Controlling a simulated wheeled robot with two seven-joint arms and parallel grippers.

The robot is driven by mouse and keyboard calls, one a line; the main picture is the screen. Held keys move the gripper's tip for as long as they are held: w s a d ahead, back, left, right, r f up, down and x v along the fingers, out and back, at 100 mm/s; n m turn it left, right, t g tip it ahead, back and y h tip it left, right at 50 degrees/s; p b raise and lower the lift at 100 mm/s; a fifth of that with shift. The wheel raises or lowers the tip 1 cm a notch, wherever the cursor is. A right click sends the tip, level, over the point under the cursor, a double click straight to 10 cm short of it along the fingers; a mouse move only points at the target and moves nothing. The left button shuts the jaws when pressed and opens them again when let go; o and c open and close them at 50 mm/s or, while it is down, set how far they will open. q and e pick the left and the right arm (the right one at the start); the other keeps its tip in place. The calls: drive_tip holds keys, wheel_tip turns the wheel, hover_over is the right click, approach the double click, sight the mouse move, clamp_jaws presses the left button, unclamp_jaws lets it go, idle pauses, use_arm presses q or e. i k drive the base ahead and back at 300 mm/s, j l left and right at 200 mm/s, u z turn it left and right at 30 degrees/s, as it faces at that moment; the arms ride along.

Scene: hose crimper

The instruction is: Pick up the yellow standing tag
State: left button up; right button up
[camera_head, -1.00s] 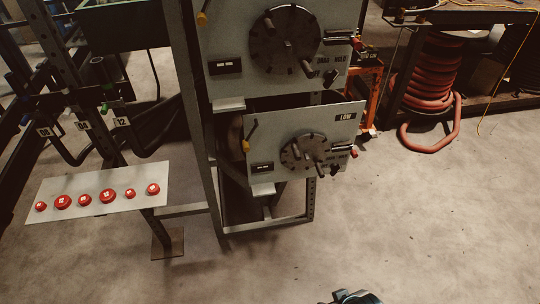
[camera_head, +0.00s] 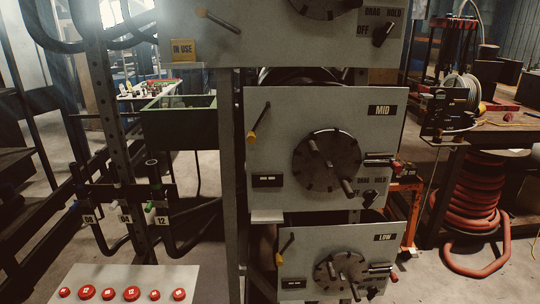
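The yellow standing tag (camera_head: 183,50), marked "IN USE", stands upright on a small ledge at the lower left of the top grey panel (camera_head: 225,35). It is in the upper left part of the head view. Neither of my grippers shows in this view, so nothing is seen touching the tag.
Below are the MID panel (camera_head: 290,105) and LOW panel (camera_head: 300,255), with dials, levers and protruding handles. A green bin (camera_head: 178,125) sits left of the frame post. A tray of red buttons (camera_head: 120,275) is at bottom left. A red hose coil (camera_head: 475,200) is at right.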

sight(183, 50)
drive_tip(key=i+l+u, duration=0.75)
drive_tip(key=i+j, duration=0.05)
